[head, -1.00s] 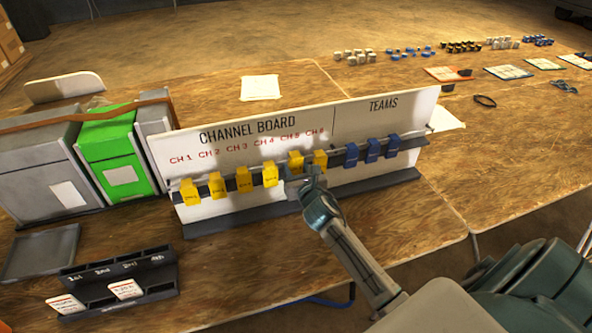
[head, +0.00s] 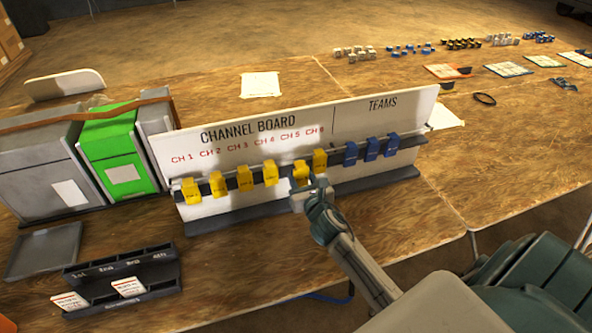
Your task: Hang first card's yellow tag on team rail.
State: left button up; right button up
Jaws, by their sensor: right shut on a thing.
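The channel board (head: 215,160) stands upright with yellow tags under CH 1 to CH 6, such as the CH 1 tag (head: 191,190) and CH 6 tag (head: 320,161). My right gripper (head: 303,193) is in front of the CH 5 place, shut on a yellow tag (head: 301,173). That tag sits lower than the CH 6 tag; I cannot tell whether it is clear of the rail. Under TEAMS, the team rail (head: 338,157) carries three blue tags (head: 372,149). My left gripper is out of view.
A second card (head: 128,287) is in the same holder. A grey tray (head: 42,252) lies behind it. Grey and green boxes (head: 118,160) stand left of the board. A white sheet (head: 260,85) lies behind the board.

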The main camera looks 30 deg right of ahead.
aim_at(302, 180)
jog(key=shift+f+v, duration=0.2)
jog(key=shift+v, duration=2.4)
